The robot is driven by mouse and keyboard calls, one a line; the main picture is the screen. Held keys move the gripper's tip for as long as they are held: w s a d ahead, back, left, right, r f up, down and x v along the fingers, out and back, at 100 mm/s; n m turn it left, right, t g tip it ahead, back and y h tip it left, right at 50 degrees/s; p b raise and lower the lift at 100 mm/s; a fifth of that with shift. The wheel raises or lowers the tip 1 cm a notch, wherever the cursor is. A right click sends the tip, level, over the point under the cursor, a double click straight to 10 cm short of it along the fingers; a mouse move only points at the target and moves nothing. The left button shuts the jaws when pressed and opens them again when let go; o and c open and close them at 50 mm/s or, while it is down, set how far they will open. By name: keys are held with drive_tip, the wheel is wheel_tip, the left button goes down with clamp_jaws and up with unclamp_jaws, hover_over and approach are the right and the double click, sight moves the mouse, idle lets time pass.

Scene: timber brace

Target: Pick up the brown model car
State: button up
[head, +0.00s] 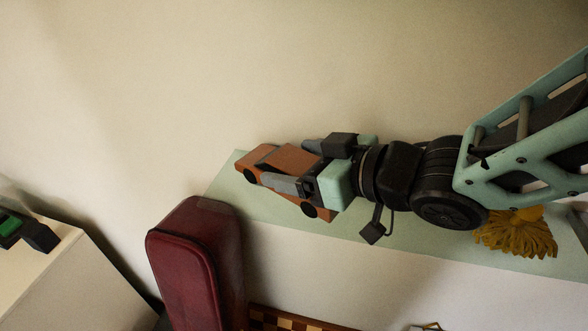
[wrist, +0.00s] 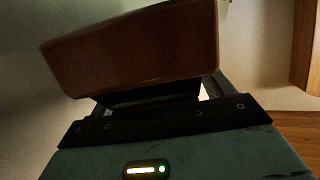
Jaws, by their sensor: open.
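The brown model car (head: 294,160) sits on a pale green shelf (head: 226,190) against the wall, with dark wheels. My gripper (head: 286,184) reaches in from the right, its fingers open around the car's body, one on the near side and one toward the far side. My gripper's palm hides part of the car. In the wrist view, the car's brown body (wrist: 140,48) fills the upper middle, right in front of the gripper; the fingertips are mostly hidden behind it. I cannot tell whether the fingers touch it.
A dark red case (head: 185,262) stands just below the shelf's left end. A mustard yellow tufted object (head: 516,234) lies on the shelf under my arm. A checkered board (head: 290,321) is at the bottom. A white cabinet (head: 75,285) with a green and black object (head: 22,229) is at left.

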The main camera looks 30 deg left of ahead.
drive_tip(key=c, duration=1.3)
drive_tip(key=shift+s+r+b, duration=0.1)
drive_tip(key=shift+r+b, duration=0.05)
drive_tip(key=shift+b, duration=0.15)
